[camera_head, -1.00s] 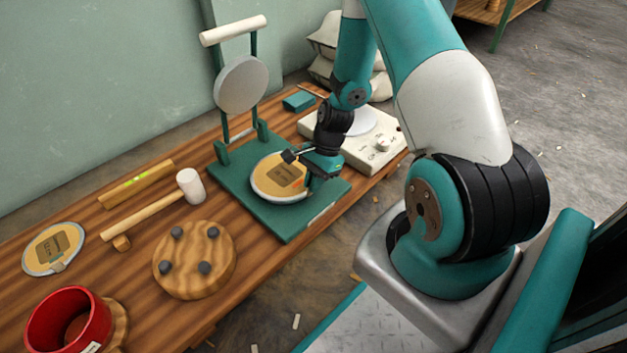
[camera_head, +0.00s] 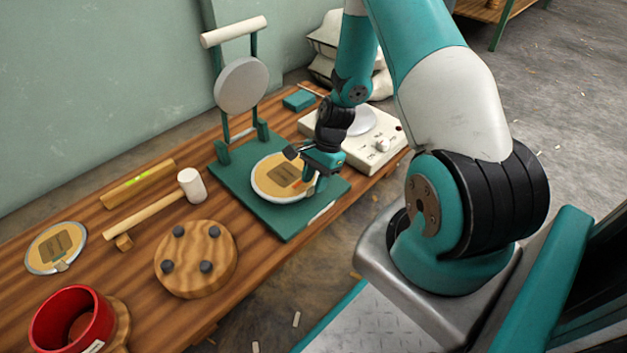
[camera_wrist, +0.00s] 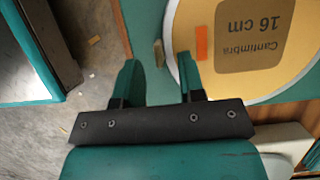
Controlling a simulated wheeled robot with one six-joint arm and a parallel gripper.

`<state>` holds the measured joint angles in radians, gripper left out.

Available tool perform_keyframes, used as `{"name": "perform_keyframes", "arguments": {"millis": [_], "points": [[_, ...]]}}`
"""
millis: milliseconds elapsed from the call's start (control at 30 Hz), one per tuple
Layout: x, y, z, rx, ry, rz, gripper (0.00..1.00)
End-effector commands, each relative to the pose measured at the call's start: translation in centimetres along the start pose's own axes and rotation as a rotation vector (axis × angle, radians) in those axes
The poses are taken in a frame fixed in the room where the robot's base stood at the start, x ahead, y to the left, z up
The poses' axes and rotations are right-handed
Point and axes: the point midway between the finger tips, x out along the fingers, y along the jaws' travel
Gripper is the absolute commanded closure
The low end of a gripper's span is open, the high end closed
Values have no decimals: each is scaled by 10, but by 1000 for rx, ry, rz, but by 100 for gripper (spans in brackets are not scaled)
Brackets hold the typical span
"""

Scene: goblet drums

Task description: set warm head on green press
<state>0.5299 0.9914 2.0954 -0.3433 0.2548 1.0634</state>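A round tan drum head (camera_head: 267,172) with a pale rim and a brown label lies flat on the base of the green press (camera_head: 234,172). The press's grey disc (camera_head: 242,84) is raised upright behind it. In the wrist view the head (camera_wrist: 290,75) reads "Cantimbra 16 cm" and has an orange mark near its edge. My gripper (camera_head: 308,178) is at the head's right edge, just above the base. In the wrist view my gripper (camera_wrist: 158,72) has its fingers apart, with a small tab (camera_wrist: 158,53) beyond the gap.
A second tan head (camera_head: 43,258) lies at the left end of the bench. A mallet (camera_head: 150,210), a level (camera_head: 138,184), a wooden disc with dark pegs (camera_head: 210,248) and a red drum shell (camera_head: 50,327) stand nearby. A white hot plate (camera_head: 382,152) is right of the press.

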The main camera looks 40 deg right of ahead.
Motion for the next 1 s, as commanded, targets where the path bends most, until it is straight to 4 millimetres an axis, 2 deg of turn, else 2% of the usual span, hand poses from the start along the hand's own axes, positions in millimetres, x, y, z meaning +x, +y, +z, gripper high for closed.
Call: {"name": "perform_keyframes", "arguments": {"millis": [33,300,500,700,1000], "points": [[-15,0,2,1,1,-3,64],[-85,-1,3,1,3,-4,64],[-131,0,2,2,1,-2,64],[-157,0,1,1,1,-2,64],[-163,0,0,0,0,0,64]]}}
